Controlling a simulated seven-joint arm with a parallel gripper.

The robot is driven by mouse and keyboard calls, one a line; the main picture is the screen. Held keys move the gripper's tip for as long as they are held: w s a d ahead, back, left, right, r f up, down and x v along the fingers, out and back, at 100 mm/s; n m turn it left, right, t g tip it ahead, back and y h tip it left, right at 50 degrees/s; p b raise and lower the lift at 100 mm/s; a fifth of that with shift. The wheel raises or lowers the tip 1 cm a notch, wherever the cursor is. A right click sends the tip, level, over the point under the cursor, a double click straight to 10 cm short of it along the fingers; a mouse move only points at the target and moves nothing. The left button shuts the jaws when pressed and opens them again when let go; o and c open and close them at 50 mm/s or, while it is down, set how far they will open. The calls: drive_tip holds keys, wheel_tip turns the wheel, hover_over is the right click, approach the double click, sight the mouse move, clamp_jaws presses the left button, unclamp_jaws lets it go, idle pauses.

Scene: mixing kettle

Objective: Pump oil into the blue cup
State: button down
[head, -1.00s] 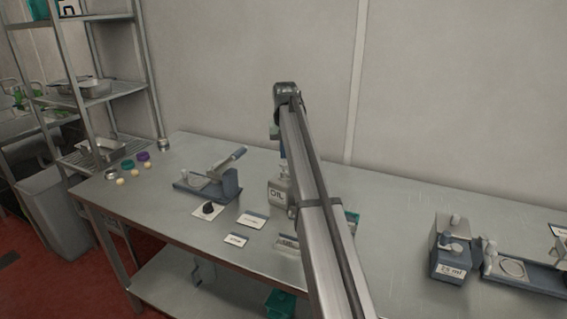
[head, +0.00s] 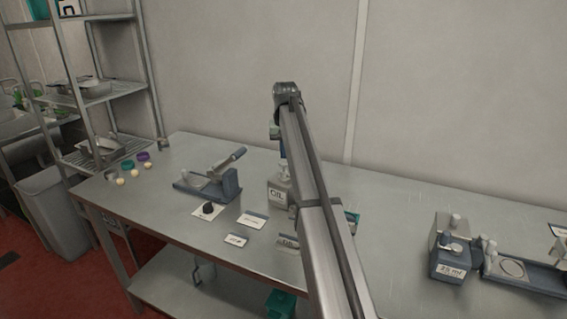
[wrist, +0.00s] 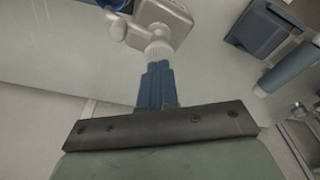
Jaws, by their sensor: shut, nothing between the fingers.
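The oil dispenser (head: 279,193), a pale container labelled OIL, stands on the metal table and is partly hidden behind my arm. In the wrist view its pale body (wrist: 170,10) and ribbed pump neck (wrist: 158,48) show at the top. My gripper (wrist: 157,68) has its blue fingers together, with nothing between them. The fingertips are right at the pump top; I cannot tell whether they press on it. In the head view my gripper (head: 283,154) is just above the dispenser. A dark blue edge (wrist: 113,4) at the top of the wrist view may be the blue cup, mostly cut off.
A lever press (head: 222,184) stands left of the dispenser, with small label cards (head: 252,220) in front. A box marked 25 ml (head: 450,262) and another press stand at the right. Small lids and balls lie at the far left.

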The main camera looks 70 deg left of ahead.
sight(284, 162)
drive_tip(key=shift+f, duration=0.2)
idle(0.5)
drive_tip(key=shift+f, duration=1.55)
drive_tip(key=shift+r, duration=1.75)
drive_tip(key=shift+f, duration=0.15)
drive_tip(key=shift+f, duration=1.55)
drive_tip(key=shift+r, duration=1.7)
